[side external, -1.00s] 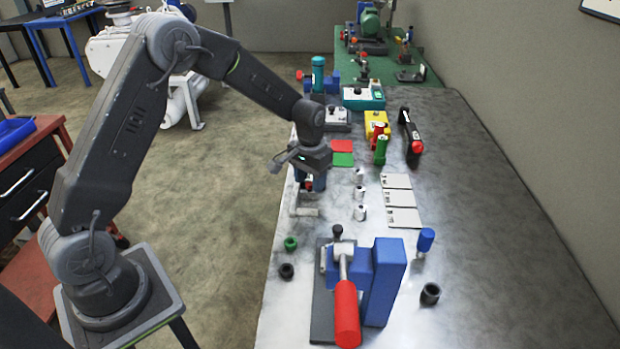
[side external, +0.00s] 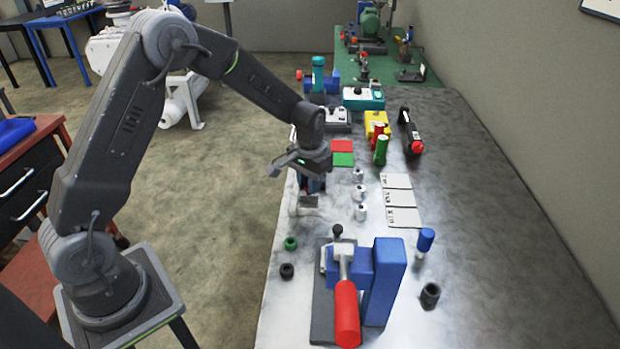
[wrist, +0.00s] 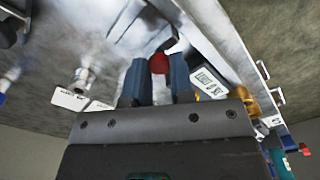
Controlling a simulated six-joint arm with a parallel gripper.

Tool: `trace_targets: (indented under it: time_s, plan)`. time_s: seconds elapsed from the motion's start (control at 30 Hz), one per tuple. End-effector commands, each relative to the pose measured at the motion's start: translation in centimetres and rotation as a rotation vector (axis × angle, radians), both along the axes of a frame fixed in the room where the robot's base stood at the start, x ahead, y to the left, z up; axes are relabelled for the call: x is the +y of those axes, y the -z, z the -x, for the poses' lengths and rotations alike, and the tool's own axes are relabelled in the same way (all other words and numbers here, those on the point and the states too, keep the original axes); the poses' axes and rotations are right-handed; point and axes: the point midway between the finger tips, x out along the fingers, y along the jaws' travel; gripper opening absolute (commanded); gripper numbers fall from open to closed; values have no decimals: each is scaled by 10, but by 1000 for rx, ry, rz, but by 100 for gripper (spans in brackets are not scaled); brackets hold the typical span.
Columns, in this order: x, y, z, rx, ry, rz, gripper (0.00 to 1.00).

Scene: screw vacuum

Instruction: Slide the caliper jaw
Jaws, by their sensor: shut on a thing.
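In the wrist view, the two blue-grey fingers of my gripper (wrist: 158,84) are shut on a red knob (wrist: 158,63). The knob appears to belong to the caliper's sliding jaw, whose grey metal parts (wrist: 128,22) show just beyond it. A small white panel with dark marks (wrist: 208,83) lies right of the fingers along the caliper. In the side external view, my gripper (side external: 312,183) points down at the bench's left edge. Grey caliper parts (side external: 304,204) show just below it; the knob and most of the caliper are hidden there.
Several small metal pieces (side external: 360,194) stand right of my gripper, beside white cards (side external: 400,198). A blue press with a red handle (side external: 346,312) stands nearer the camera. Red and green pads (side external: 343,146) lie behind. The bench's right side (side external: 480,220) is clear.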

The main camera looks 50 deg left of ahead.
Motion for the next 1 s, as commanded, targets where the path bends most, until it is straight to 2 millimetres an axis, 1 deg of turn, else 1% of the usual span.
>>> trace_targets:
  time_s: [0.03,0.2,0.53,0.57,0.6,0.8,1.0]
  plan:
    - [-9,-1,7,0,4,1,0]
    - [-24,-1,23,-2,2,2,0]
    - [-28,-1,27,4,1,4,0]
    - [-28,-1,27,4,1,4,25]
    - [-28,-1,27,4,1,4,29]
    - [-27,0,26,2,1,2,48]
    - [-26,0,26,1,0,1,48]
